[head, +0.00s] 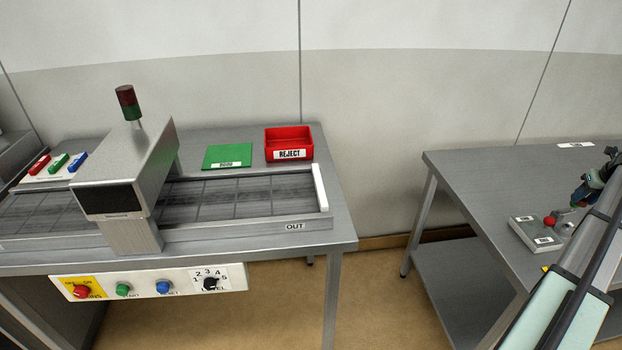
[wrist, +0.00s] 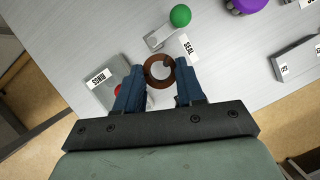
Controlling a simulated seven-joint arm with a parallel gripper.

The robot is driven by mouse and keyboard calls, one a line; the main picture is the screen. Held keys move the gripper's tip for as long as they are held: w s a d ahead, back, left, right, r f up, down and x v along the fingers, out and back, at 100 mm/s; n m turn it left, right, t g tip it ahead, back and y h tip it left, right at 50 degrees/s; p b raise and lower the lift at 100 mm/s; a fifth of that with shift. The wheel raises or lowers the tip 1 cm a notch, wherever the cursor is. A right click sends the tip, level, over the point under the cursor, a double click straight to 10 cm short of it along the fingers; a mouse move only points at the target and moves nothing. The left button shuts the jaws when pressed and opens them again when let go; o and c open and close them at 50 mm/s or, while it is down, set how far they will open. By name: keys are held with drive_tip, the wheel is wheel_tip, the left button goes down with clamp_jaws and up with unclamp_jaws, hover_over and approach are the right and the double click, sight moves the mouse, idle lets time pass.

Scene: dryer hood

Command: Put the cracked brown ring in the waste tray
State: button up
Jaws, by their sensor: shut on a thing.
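The brown ring (wrist: 148,71) shows in the wrist view between the two blue fingertips of my gripper (wrist: 160,76), which is shut on it. In the head view my gripper (head: 583,193) is at the right edge, over the right table; the ring is too small to make out there. No tray marked as waste is readable. A red tray (head: 289,154) labelled REJECT stands at the back of the left table, far left of my gripper.
A green mat (head: 227,156) lies beside the red tray. The conveyor (head: 240,198) and hood (head: 130,170) fill the left table. A floor gap separates it from the right table (head: 460,180). A grey box with a red button (head: 549,221) and a green-knobbed lever (wrist: 180,16) are near my gripper.

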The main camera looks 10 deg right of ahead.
drive_tip(key=w+a+r+n+y, duration=0.2)
drive_tip(key=w+a+n, duration=0.2)
drive_tip(key=w+a, duration=1.85)
drive_tip(key=w+a+r+n, duration=0.1)
drive_tip(key=w+a, duration=0.2)
drive_tip(key=a, duration=0.6)
drive_tip(key=w+a+r+n+y, duration=0.15)
drive_tip(key=w+a, duration=0.25)
drive_tip(key=a, duration=0.4)
drive_tip(key=w+a+r+n, duration=0.1)
drive_tip(key=w+a, duration=0.2)
drive_tip(key=a, duration=0.6)
drive_tip(key=w+a+r+n, duration=0.1)
drive_tip(key=a+r+n, duration=0.2)
drive_tip(key=a, duration=1.4)
drive_tip(key=r+n+g+y, duration=0.1)
drive_tip(key=n+g+y, duration=0.15)
drive_tip(key=n, duration=0.55)
hover_over(257, 195)
drive_tip(key=d, duration=0.2)
drive_tip(key=shift+m, duration=0.25)
drive_tip(key=shift+s+a+f, duration=0.15)
drive_tip(key=shift+s+f, duration=0.05)
drive_tip(key=shift+f, duration=2.1)
drive_tip(key=shift+s+a+f, duration=0.1)
drive_tip(key=shift+s+f, duration=0.05)
drive_tip(key=shift+f, duration=2.15)
